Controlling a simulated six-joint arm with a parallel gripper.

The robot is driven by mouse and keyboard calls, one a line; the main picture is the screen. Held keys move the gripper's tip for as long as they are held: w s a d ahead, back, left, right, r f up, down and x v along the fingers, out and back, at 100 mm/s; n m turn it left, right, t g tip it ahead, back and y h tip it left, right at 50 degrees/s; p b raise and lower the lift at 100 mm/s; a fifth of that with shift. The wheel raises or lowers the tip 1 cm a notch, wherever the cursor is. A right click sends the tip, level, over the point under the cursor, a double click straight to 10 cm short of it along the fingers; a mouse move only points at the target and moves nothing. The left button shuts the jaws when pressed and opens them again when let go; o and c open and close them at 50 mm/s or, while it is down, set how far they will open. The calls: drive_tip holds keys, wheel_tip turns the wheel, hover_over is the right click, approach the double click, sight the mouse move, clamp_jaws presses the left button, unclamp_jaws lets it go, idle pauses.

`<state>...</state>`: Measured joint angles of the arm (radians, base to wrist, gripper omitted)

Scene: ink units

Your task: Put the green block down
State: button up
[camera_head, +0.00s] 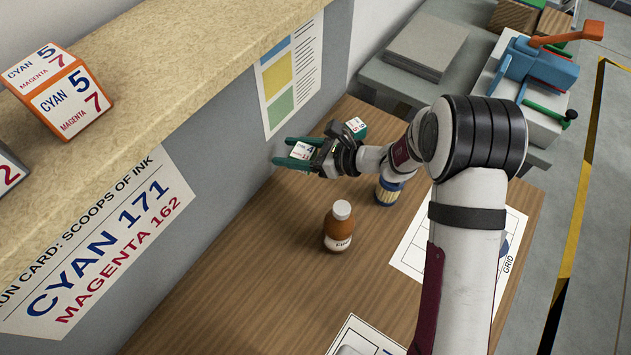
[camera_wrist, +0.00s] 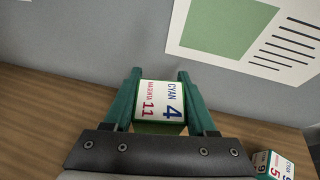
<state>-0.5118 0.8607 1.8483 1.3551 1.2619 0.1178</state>
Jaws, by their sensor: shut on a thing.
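My gripper (camera_head: 286,152) is shut on the green block (camera_head: 302,150), holding it between two dark green fingers near the grey wall at the back of the wooden table. In the wrist view, the block (camera_wrist: 160,100) sits between the fingers with its white label up, reading CYAN 4, MAGENTA 11. A green lower face shows beneath the label. How far its underside is from the table is hidden.
Another green-edged block (camera_head: 357,128) stands behind my wrist. A brown bottle (camera_head: 338,229) and a blue-and-yellow jar (camera_head: 387,191) stand on the table (camera_head: 250,280). An orange-edged block (camera_head: 70,95) rests on the shelf. The table's left part is clear.

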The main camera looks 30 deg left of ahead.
sight(307, 177)
drive_tip(key=w+f, duration=0.1)
drive_tip(key=f, duration=0.2)
drive_tip(key=w+d+f+m+t, duration=0.1)
drive_tip(key=f, duration=0.3)
drive_tip(key=w+f+m+t, duration=0.1)
drive_tip(key=f, duration=0.2)
drive_tip(key=shift+w+d+f, duration=0.15)
drive_tip(key=shift+w+f, duration=0.05)
drive_tip(key=o, duration=1.4)
drive_tip(key=shift+f, duration=0.1)
drive_tip(key=shift+c, duration=0.2)
